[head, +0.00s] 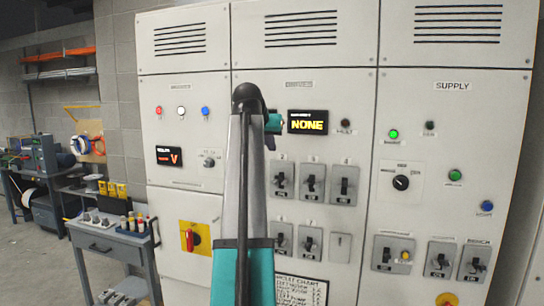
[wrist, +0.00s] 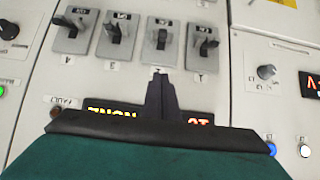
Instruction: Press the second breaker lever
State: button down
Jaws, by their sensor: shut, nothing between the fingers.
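The second breaker lever (wrist: 161,41) is a dark toggle on a grey plate, second from the right in the upside-down wrist view. In the head view I take it to be the lever (head: 280,180) just right of my arm. My gripper (wrist: 160,76) is shut and empty. Its fingertips overlap the label edge of the second lever's plate in the wrist view, pointing at that lever. Whether they touch the panel cannot be told.
Neighbouring levers (wrist: 117,33) (wrist: 206,46) stand close on either side. A display (head: 308,122) reads NONE. A lower breaker row (head: 310,242) sits below, and the supply panel (head: 450,180) is to the right.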

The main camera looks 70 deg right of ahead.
jog(key=p, duration=0.3)
send_over(276, 178)
jog(key=f, duration=0.3)
jog(key=d+f, duration=0.1)
jog(key=f, duration=0.1)
jog(key=shift+f, duration=0.7)
jog(key=shift+a+f+p, duration=0.55)
jog(key=shift+f+p, duration=0.05)
jog(key=shift+f, duration=0.25)
jog(key=shift+a+f+p, duration=0.25)
jog(key=shift+f+p, duration=0.05)
jog(key=shift+f, duration=0.45)
jog(key=shift+w+a+f, duration=0.1)
jog(key=shift+w, duration=0.05)
jog(key=shift+f+b, duration=0.1)
jog(key=shift+b, duration=0.2)
